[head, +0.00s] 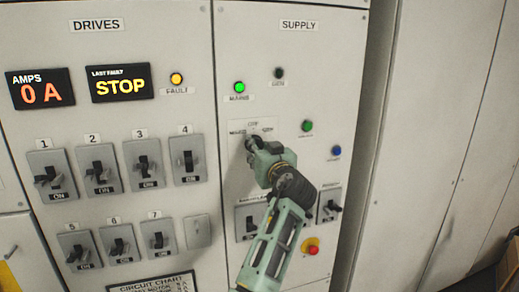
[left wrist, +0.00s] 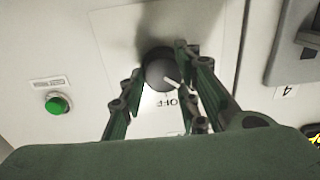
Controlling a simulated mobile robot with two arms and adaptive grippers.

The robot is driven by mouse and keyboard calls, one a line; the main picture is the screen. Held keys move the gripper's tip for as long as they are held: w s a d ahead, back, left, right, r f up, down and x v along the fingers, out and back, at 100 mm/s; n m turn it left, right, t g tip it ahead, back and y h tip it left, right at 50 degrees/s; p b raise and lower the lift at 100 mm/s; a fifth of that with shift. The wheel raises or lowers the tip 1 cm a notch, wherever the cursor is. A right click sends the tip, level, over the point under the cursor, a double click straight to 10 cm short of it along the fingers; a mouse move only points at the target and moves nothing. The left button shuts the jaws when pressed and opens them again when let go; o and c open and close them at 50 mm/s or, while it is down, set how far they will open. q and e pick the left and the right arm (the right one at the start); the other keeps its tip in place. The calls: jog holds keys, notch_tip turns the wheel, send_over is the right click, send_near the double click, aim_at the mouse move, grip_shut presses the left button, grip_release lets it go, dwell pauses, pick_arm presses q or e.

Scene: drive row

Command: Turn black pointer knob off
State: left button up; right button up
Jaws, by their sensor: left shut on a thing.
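The black pointer knob (left wrist: 160,72) sits on a pale plate (left wrist: 115,45) on the supply panel. In the left wrist view its white pointer line slants down and right, towards the side of the upside-down OFF label. In the head view the knob (head: 251,143) is mostly hidden behind my left gripper (head: 257,149), below the OFF mark. In the left wrist view the fingers of my left gripper (left wrist: 161,76) stand on either side of the knob and are shut on it. My right gripper is in neither view.
A lit green mains lamp (head: 239,87) is above the knob. A green button (head: 307,126), a blue button (head: 336,151) and a red button (head: 312,246) are on the right. Several black switches, such as switch 4 (head: 188,161), fill the drives panel on the left.

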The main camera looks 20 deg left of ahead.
pick_arm(q)
jog(key=shift+d+r, duration=0.1)
jog(key=shift+r, duration=0.05)
jog(key=m, duration=0.9)
jog(key=shift+m, duration=0.3)
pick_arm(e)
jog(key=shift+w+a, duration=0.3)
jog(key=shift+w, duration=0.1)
pick_arm(q)
jog(key=shift+f, duration=0.2)
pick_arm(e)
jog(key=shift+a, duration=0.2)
